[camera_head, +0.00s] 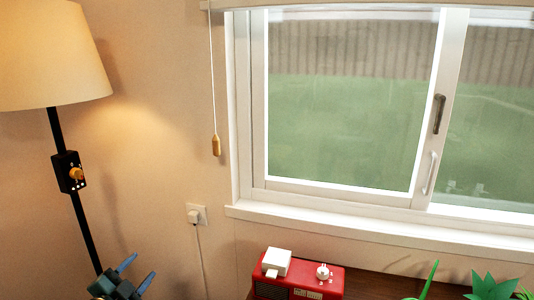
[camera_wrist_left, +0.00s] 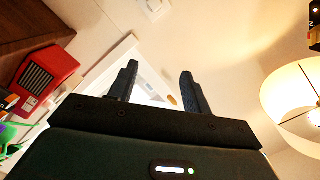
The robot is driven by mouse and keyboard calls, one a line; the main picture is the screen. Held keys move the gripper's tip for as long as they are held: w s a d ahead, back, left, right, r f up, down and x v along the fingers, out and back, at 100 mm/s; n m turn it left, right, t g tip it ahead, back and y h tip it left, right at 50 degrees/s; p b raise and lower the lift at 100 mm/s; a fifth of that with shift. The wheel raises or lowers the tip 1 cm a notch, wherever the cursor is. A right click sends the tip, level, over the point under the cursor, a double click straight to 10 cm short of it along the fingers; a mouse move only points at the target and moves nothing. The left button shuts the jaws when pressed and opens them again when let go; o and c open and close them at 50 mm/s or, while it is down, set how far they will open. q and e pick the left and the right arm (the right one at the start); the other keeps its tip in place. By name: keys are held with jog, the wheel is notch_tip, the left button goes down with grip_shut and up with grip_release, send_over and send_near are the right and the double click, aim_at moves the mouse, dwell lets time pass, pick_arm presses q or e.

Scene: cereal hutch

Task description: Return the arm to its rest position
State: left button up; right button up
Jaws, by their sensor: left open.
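My left gripper (camera_head: 136,275) shows at the bottom left of the head view, with two blue-tipped fingers spread apart. In the left wrist view its two dark fingers (camera_wrist_left: 160,88) stand well apart with nothing between them. The gripper is in front of the wall, below and right of the lamp, and touches nothing that I can see. Most of the left arm is out of view. My right gripper does not show in either view.
A floor lamp (camera_head: 52,60) with a black pole stands at the left. A red radio (camera_head: 300,278) sits on a brown wooden surface (camera_head: 375,284) at the bottom, with green plants (camera_head: 492,287) to its right. A window (camera_head: 350,100) fills the right side. A pull cord (camera_head: 215,145) hangs beside it.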

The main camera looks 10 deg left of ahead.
pick_arm(q)
jog(key=s+d+f+n+g+h, duration=0.1)
jog(key=s+d+f+g, duration=0.3)
jog(key=s+d+f, duration=0.6)
jog(key=s+d+f+n+g+h, duration=0.15)
jog(key=s+d+f+g, duration=0.25)
jog(key=s+d+f, duration=0.55)
jog(key=s+d+r+n, duration=0.1)
jog(key=d+r+n, duration=0.1)
jog(key=d+n, duration=0.2)
jog(key=d+h, duration=0.1)
jog(key=d, duration=0.2)
jog(key=shift+s+d+n+t, duration=0.25)
jog(key=shift+n+t, duration=0.05)
jog(key=shift+n, duration=0.05)
